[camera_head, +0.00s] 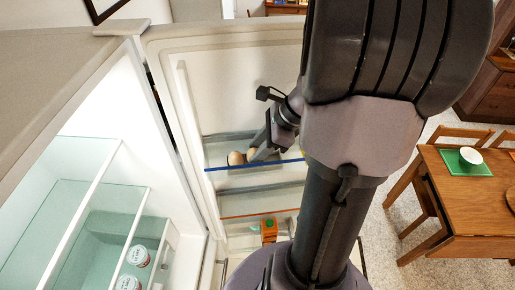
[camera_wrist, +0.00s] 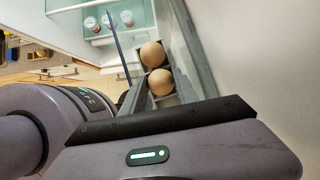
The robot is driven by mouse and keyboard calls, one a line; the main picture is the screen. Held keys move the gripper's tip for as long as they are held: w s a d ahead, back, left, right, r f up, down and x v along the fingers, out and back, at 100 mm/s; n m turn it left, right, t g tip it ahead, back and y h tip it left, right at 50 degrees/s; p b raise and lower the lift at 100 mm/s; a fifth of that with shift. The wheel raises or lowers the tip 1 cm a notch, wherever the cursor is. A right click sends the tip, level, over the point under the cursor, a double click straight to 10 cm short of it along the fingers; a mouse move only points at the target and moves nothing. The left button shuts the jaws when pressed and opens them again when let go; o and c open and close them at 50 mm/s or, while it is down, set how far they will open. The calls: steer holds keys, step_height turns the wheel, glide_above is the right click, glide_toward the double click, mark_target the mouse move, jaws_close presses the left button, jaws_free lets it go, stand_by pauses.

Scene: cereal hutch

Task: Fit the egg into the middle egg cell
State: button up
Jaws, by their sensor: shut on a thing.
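My gripper (camera_head: 255,152) reaches into the upper door shelf of the open fridge. It is shut on a brown egg (camera_wrist: 161,82), which shows between the fingers in the wrist view. Another brown egg (camera_wrist: 152,54) sits just beyond it in the shelf; it also shows at the left in the head view (camera_head: 235,158). The two eggs look close together; I cannot tell whether they touch. The egg cells are mostly hidden by the eggs, fingers and shelf front, so I cannot tell whether the held egg rests in one.
The upper door shelf has a blue front strip (camera_head: 225,168). A lower door shelf with a red strip (camera_head: 245,216) holds an orange and green item (camera_head: 269,229). Glass fridge shelves with white tubs (camera_head: 138,256) are at left. A wooden table (camera_head: 450,200) stands at right.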

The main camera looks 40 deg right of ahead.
steer(key=shift+f, duration=0.1)
stand_by(0.5)
steer(key=o, duration=0.9)
steer(key=shift+c, duration=0.2)
steer(key=shift+o, duration=0.5)
steer(key=shift+w, duration=0.1)
steer(key=shift+a, duration=0.1)
steer(key=v, duration=1.7)
steer(key=shift+p, duration=0.3)
